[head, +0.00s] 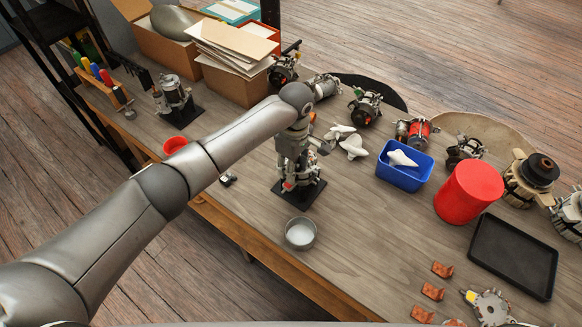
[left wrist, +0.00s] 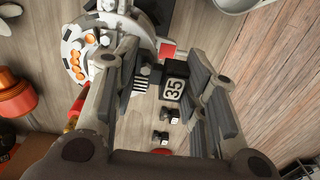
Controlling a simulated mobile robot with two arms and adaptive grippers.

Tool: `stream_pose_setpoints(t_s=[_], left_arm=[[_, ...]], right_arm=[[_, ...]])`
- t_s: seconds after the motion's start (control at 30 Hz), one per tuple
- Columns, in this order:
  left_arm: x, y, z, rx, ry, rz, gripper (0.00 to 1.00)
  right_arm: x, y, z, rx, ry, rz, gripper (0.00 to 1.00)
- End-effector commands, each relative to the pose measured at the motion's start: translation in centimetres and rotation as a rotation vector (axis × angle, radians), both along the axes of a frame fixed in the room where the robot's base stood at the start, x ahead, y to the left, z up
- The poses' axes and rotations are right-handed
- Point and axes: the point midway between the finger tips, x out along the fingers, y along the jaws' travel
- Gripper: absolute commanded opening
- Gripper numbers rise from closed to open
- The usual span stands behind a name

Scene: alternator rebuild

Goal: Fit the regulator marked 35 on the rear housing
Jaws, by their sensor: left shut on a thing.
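My left gripper (head: 296,158) points down over the rear housing on the black stand (head: 300,192) in the head view. In the left wrist view, the gripper (left wrist: 165,72) is shut on the regulator marked 35 (left wrist: 174,88), a small black block with a white number label. The rear housing (left wrist: 84,48), pale metal with orange parts, shows left of the regulator, partly hidden by a finger. I cannot tell whether the regulator touches the housing. In the head view, the arm and gripper hide the regulator and part of the housing. My right gripper is not in view.
Small black parts (head: 228,180) lie left of the stand; two (left wrist: 168,116) show in the left wrist view. A silver bowl (head: 300,233) stands in front. A blue bin (head: 404,178), red canister (head: 468,192) and black tray (head: 512,257) stand to the right.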

Motion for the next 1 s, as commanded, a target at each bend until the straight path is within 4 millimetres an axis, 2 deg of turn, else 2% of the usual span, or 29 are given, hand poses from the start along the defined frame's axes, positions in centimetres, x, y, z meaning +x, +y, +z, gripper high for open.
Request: stream_pose_setpoints(t_s=[0.03,1.0], left_arm=[[0.09,0.12,-0.82,0.000,-0.005,0.005,0.07],[0.49,-0.05,-0.89,-0.011,-0.019,0.005,0.07]], right_arm=[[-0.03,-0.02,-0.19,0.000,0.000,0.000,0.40],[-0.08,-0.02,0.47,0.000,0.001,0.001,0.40]])
